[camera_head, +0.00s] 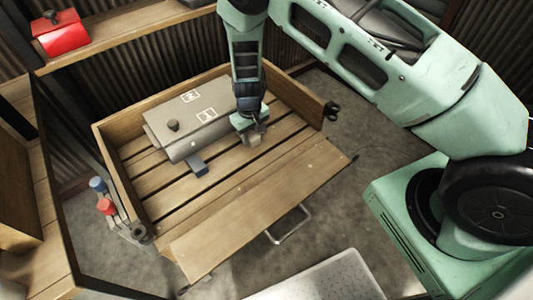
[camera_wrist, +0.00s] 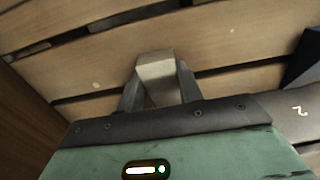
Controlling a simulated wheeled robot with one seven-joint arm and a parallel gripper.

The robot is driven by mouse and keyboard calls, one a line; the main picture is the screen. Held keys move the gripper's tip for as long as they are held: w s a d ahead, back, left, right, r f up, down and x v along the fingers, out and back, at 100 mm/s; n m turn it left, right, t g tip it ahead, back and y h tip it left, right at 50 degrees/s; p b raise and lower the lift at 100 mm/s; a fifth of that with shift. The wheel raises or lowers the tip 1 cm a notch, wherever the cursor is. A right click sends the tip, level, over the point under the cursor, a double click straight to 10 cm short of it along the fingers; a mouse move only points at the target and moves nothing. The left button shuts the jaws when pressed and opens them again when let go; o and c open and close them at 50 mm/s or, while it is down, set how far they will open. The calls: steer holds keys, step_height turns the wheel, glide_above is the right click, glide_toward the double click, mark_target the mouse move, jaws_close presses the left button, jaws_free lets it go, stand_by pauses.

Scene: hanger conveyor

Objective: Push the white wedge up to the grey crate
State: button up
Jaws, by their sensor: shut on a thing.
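The grey crate (camera_head: 187,118) is a long box with white labels and a dark knob on top. It lies in the left and back part of a slatted wooden cart bed. The pale white wedge (camera_head: 254,139) is on the slats to the right of the crate, with a gap between them. My gripper (camera_head: 252,130) points down and is shut on the wedge. The wrist view shows the wedge (camera_wrist: 157,72) between both fingers, close over the boards. Its lower part is hidden by my gripper.
A blue wedge (camera_head: 197,164) is at the crate's front side. The bed has raised wooden walls (camera_head: 117,180) and a lowered front board (camera_head: 262,205). Bare slats lie in front of the crate. A red box (camera_head: 62,36) stands on the back shelf.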

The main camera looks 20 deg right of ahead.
steer(key=shift+w+a, duration=0.1)
steer(key=shift+w, duration=0.3)
steer(key=o, duration=0.9)
step_height(320, 180, up, 17)
steer(key=shift+r, duration=0.2)
